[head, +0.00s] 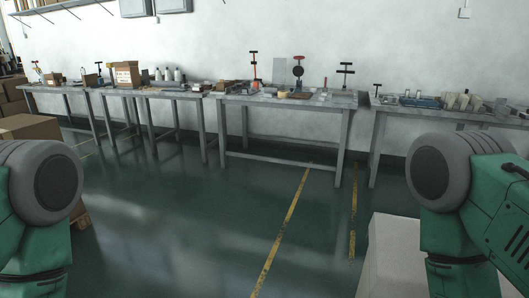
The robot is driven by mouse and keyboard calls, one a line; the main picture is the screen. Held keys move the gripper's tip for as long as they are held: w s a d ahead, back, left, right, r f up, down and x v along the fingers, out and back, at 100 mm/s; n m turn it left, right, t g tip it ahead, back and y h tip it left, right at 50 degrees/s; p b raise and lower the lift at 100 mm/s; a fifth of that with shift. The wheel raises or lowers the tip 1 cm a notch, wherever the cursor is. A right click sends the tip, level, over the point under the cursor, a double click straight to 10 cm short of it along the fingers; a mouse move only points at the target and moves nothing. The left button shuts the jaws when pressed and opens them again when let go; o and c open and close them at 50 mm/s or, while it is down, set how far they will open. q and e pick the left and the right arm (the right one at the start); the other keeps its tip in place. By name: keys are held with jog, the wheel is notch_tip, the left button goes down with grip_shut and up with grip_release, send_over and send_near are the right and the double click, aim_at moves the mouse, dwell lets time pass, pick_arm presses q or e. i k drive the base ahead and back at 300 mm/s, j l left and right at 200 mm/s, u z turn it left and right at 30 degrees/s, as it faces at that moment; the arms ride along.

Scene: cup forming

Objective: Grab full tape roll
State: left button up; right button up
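I cannot make out a full tape roll for certain. A small tan item (282,95) lies on the middle workbench (262,98), too small to identify. Both of my arms show only as green and grey links at the left and right edges of the head view. Neither gripper is in view, so what they hold is hidden. The workbenches stand across the room, well apart from my arms.
A row of workbenches lines the white wall, with a press (298,70) and several bottles on them. Cardboard boxes (28,127) stand at the left. A pale block (392,262) stands at the lower right. The green floor (190,215) between is clear.

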aim_at(281, 94)
jog(key=i, duration=0.85)
jog(key=i+z, duration=0.1)
jog(key=i, duration=0.75)
jog(key=i+j, duration=0.15)
jog(key=i, duration=1.55)
jog(key=i+j+z, duration=0.1)
jog(key=i, duration=0.75)
